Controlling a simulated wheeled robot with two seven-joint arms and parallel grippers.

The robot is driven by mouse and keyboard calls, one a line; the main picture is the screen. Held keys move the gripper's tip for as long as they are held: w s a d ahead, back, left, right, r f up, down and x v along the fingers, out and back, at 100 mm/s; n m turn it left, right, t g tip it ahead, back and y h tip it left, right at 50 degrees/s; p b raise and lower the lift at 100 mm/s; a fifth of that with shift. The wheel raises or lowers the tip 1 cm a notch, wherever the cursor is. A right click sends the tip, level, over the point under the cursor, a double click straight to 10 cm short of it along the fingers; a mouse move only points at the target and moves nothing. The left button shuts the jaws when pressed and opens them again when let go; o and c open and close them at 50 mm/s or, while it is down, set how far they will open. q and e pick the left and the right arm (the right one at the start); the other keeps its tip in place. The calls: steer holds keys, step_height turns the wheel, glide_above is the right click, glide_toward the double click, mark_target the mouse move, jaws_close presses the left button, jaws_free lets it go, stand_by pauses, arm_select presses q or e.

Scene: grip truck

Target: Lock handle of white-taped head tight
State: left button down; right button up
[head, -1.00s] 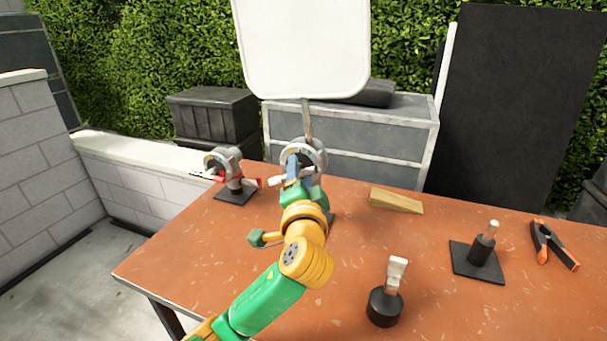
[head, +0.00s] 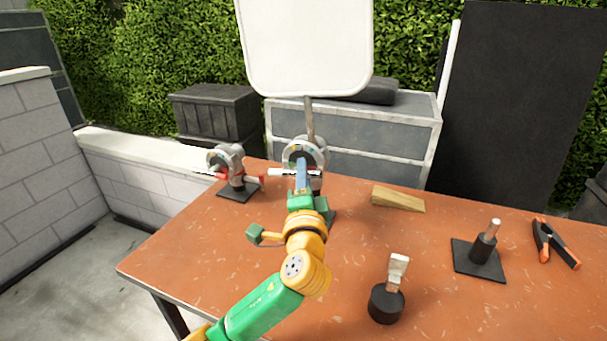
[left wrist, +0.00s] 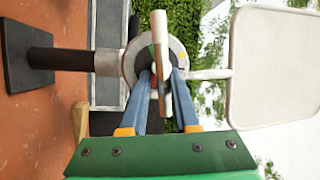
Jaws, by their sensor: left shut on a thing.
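The white-taped grip head (head: 319,146) is a grey round head on a stand at the table's far edge. Its handle (head: 281,172) has a white end and lies about level across the head's front. My left gripper (head: 302,168) is shut on this handle. In the left wrist view the blue fingers (left wrist: 164,78) lie on both sides of the handle (left wrist: 159,35), in front of the round head (left wrist: 181,52). A rod runs from the head to a large white board (head: 305,45). My right gripper is not in view.
A second head with red tape (head: 226,156) stands to the left on its own base. A wooden wedge (head: 398,199), a black post on a square plate (head: 480,257), an orange clamp (head: 551,243) and a black round-based piece (head: 386,304) stand or lie to the right.

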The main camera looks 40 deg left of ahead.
arm_select(q)
steer(key=c, duration=0.7)
jaws_free()
steer(key=shift+o, duration=0.2)
steer(key=shift+s+d+f, duration=0.1)
steer(key=shift+s+d, duration=0.1)
steer(key=b+v, duration=0.1)
steer(key=v, duration=0.5)
steer(key=shift+s, duration=0.15)
steer(key=shift+d, duration=0.1)
